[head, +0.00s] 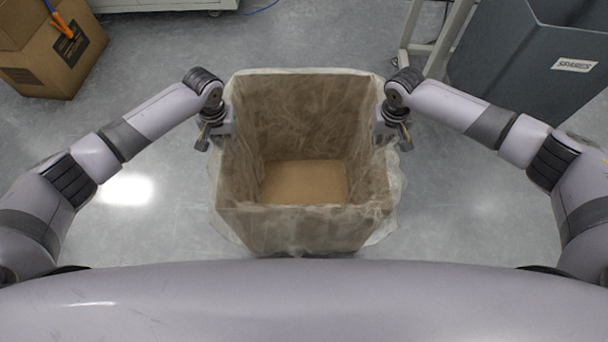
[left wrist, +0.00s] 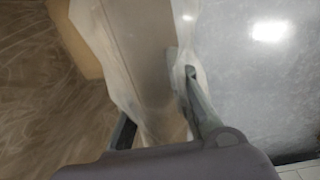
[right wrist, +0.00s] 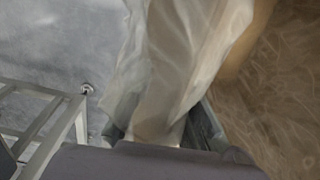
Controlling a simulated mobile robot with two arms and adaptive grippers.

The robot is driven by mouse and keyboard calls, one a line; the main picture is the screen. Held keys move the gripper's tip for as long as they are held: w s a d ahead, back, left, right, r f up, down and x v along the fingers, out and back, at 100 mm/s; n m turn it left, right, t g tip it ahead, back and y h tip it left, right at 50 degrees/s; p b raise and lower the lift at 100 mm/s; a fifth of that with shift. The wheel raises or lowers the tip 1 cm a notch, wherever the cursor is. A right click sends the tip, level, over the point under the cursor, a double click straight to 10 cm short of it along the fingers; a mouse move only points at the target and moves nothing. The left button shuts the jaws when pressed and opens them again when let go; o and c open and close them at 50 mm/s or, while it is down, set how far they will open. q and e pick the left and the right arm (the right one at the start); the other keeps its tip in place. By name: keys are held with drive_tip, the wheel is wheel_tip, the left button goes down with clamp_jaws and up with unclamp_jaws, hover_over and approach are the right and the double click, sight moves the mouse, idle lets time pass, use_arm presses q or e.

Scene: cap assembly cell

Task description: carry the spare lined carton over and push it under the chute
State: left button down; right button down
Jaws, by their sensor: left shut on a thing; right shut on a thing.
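The lined carton (head: 305,228) is an open brown box with a clear plastic liner folded over its rim. It is in front of me in the middle of the head view, and looks empty inside. My left gripper (head: 217,135) is shut on its left wall; the left wrist view shows the fingers either side of the wall and liner (left wrist: 150,75). My right gripper (head: 393,132) is shut on the right wall, and the liner (right wrist: 175,70) bunches between its fingers in the right wrist view. I cannot tell whether the carton's base touches the floor.
A grey bin labelled SPARES (head: 530,65) stands at the upper right, beside a pale metal frame (head: 432,45). A cardboard box (head: 45,75) with an orange-handled tool is at the upper left. A pale cabinet (head: 165,4) is at the top. Grey floor (head: 150,50) between them is clear.

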use_arm(q)
drive_tip(key=shift+w+r, duration=0.1)
use_arm(e)
drive_tip(key=shift+w+r, duration=0.1)
idle(0.7)
